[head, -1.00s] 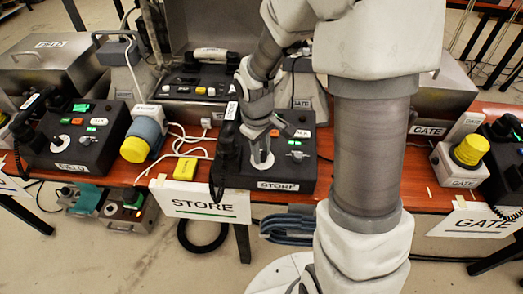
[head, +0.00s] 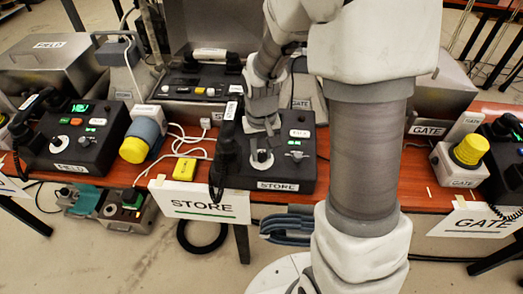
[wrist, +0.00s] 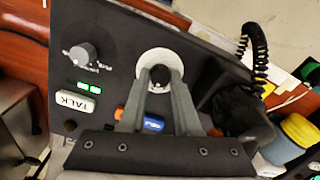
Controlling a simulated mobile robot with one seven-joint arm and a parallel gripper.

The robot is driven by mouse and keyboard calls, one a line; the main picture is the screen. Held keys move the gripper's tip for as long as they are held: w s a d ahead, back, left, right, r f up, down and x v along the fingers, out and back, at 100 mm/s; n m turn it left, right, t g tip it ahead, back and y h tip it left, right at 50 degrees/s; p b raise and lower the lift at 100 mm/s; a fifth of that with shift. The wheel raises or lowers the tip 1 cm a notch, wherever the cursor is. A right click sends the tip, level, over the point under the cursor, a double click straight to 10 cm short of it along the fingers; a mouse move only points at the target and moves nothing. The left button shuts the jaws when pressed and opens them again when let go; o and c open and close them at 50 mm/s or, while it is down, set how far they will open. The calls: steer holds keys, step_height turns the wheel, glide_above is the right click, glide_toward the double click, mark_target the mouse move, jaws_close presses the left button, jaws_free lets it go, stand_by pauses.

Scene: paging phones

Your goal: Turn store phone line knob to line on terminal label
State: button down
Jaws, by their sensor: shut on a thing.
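The black store phone (head: 282,172) sits on the table with a STORE plate on its front. Its line knob, on a round white dial (head: 262,161), is at the front left of the top. My gripper (head: 262,131) reaches down to this dial from behind. In the wrist view, my gripper's fingers (wrist: 160,74) close on the dark knob at the middle of the white dial (wrist: 142,58). The fingers hide much of the knob, so its pointing direction is unclear. The white STORE label (head: 207,203) hangs on the table edge and bears a green line under the word.
A grey knob (wrist: 83,53), lit green lights (wrist: 89,86) and a TALK button (wrist: 75,102) are beside the dial. The black handset (head: 226,150) and coiled cord lie at the phone's left. A yellow box (head: 186,169) and the field phone (head: 76,140) are further left.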

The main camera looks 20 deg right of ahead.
mark_target(262, 158)
stand_by(0.3)
steer(key=c, duration=0.6)
jaws_free()
steer(key=shift+r, duration=0.1)
steer(key=r+p, duration=0.1)
steer(key=r, duration=0.4)
steer(key=r+p, duration=0.2)
steer(key=r, duration=0.4)
steer(key=s+r+p, duration=0.1)
steer(key=r, duration=0.5)
steer(key=shift+a+r+p, duration=0.1)
steer(key=shift+a+p, duration=0.05)
steer(key=shift+p, duration=0.15)
